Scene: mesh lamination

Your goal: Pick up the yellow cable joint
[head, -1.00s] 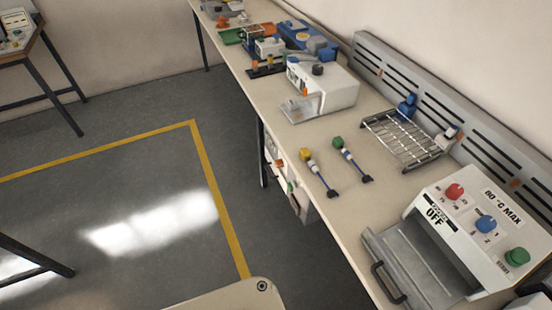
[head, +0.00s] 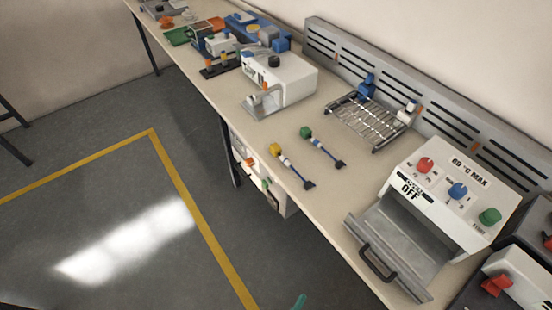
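The yellow cable joint (head: 289,165) lies on the workbench (head: 262,135) near its front edge. It has a yellow block at its far left end, a white and blue middle, a thin shaft and a dark blue end toward the lower right. A similar cable joint with a green block (head: 321,147) lies to its right, roughly parallel and apart from it. Nothing touches the yellow joint. I do not see my gripper. A small teal tip shows at the bottom edge, and I cannot tell what it belongs to.
A white heater box (head: 445,195) with coloured knobs and an open metal tray stands right of the joints. A wire rack (head: 368,122) is behind them, and a white machine (head: 285,82) is farther left. The floor in front has a yellow line (head: 205,232) and is clear.

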